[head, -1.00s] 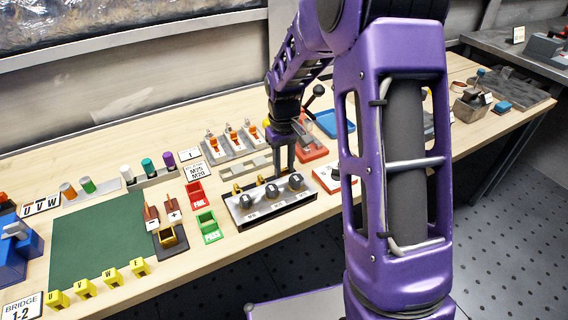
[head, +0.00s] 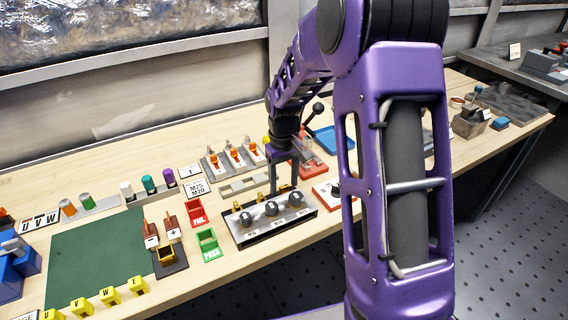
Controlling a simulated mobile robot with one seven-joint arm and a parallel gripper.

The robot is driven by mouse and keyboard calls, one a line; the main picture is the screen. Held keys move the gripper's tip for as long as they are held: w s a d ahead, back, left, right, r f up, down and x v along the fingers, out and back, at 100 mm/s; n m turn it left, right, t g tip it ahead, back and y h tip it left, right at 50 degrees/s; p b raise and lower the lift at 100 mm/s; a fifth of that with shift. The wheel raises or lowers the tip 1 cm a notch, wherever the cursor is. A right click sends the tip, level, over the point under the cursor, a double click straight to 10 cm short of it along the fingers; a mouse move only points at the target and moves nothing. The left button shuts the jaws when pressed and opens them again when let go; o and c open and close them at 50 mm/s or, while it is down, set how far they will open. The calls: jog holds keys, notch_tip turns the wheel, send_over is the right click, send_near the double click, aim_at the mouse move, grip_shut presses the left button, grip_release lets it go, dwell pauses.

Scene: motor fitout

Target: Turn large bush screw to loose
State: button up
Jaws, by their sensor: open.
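A black-and-silver panel (head: 276,227) stands near the front edge of the bench with three dark round knobs in a row. They are a left knob (head: 245,219), a middle knob (head: 271,209) and a right knob (head: 295,199). Small labels sit below them, too small to read surely, so I cannot tell which is the large bush screw. Brass-coloured parts (head: 237,206) show behind the knobs, partly hidden. My gripper (head: 283,188) points down over the back of the panel, behind the middle and right knobs. Its two fingers are apart with nothing visible between them. Contact with the panel cannot be told.
Red (head: 197,213) and green (head: 208,244) bins stand left of the panel. A rack with orange parts (head: 234,153) is behind it. A red lever device (head: 313,165) and a blue tray (head: 336,138) stand to the right. The green mat (head: 95,255) is mostly clear.

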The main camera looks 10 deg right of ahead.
aim_at(284, 186)
notch_tip(284, 186, up, 17)
jog(key=p, duration=0.2)
jog(key=shift+r, duration=0.1)
dwell(0.3)
